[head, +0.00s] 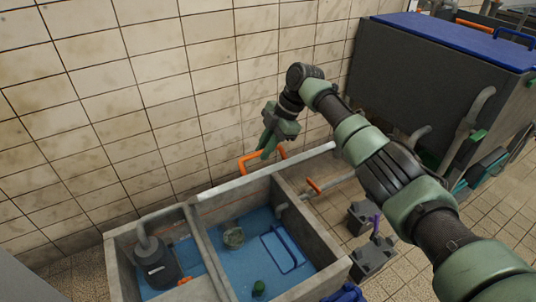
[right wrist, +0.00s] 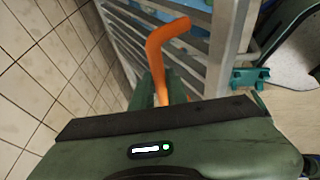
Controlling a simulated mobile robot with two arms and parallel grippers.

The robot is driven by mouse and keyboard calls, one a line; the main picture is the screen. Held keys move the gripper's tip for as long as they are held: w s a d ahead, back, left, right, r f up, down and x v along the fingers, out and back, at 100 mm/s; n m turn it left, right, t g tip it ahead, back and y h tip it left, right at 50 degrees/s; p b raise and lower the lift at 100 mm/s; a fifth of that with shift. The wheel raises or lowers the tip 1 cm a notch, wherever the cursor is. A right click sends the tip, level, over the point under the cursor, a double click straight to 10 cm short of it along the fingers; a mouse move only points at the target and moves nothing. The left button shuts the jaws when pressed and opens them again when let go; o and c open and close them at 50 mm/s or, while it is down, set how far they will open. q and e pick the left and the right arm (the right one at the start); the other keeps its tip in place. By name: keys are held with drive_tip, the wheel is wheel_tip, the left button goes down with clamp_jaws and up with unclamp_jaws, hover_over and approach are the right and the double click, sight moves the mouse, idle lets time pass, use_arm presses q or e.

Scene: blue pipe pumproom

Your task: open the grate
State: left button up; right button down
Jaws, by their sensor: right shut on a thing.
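The grate (head: 262,172) shows in the head view as a thin pale bar, seen almost edge-on. It stands tilted up above the concrete basin (head: 342,268), near the tiled wall. In the right wrist view the grate (right wrist: 228,55) shows as grey metal bars. Its orange handle (head: 246,164) also shows bent in the right wrist view (right wrist: 163,45). My right gripper (head: 268,148) is shut on the orange handle; its fingers are partly hidden in the wrist view. My left gripper is in neither view.
The basin's compartments hold blue water. A dark pump (head: 157,265) stands in the left one; a green ball (head: 259,287) and a round grey-green thing (head: 233,237) are in the middle one. A large dark tank with a blue lid (head: 455,40) stands right. The tiled wall is close behind.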

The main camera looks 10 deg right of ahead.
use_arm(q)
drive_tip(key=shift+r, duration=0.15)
use_arm(e)
drive_tip(key=shift+a+f, duration=0.15)
drive_tip(key=shift+f, duration=0.05)
drive_tip(key=c, duration=1.8)
unclamp_jaws()
drive_tip(key=o, duration=0.4)
drive_tip(key=shift+w+a+f, duration=0.1)
drive_tip(key=shift+w+f, duration=0.05)
drive_tip(key=shift+w, duration=0.15)
drive_tip(key=shift+r, duration=0.3)
use_arm(q)
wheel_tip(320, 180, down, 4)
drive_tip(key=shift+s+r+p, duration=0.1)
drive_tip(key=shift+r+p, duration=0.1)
drive_tip(key=shift+p, duration=0.35)
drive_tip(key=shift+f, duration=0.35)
use_arm(e)
drive_tip(key=v, duration=0.7)
drive_tip(key=shift+r, duration=0.15)
